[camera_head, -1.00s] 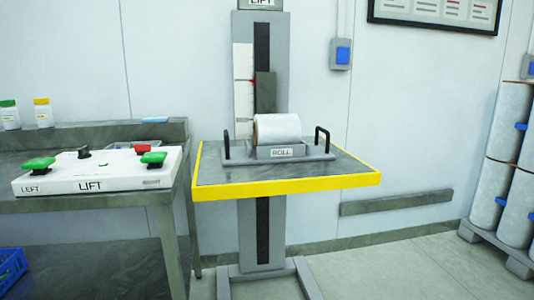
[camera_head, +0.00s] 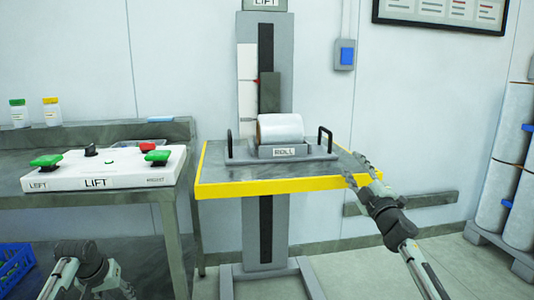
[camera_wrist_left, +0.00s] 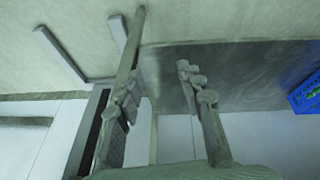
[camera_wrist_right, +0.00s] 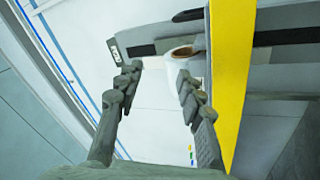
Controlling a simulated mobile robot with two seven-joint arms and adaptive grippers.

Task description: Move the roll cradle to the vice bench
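The roll cradle (camera_head: 291,152) is a grey base labelled ROLL with an upright black handle at each end. A white roll (camera_head: 282,127) lies in it, and the cradle rests on the yellow-edged lift platform (camera_head: 290,186). My right gripper (camera_head: 357,171) is open and empty by the platform's front right corner, apart from the cradle. The right wrist view shows its spread fingers (camera_wrist_right: 155,80), with the roll (camera_wrist_right: 182,54) beyond. My left gripper (camera_head: 115,285) is low at the lower left; the left wrist view shows its fingers (camera_wrist_left: 163,80) open and empty. No vice is visible.
A bench (camera_head: 100,212) at left carries the LIFT control box (camera_head: 120,180) with green buttons and a red one. A blue crate (camera_head: 14,262) sits below. The lift column (camera_head: 250,230) stands behind the platform. Several large rolls (camera_head: 510,150) stand at far right.

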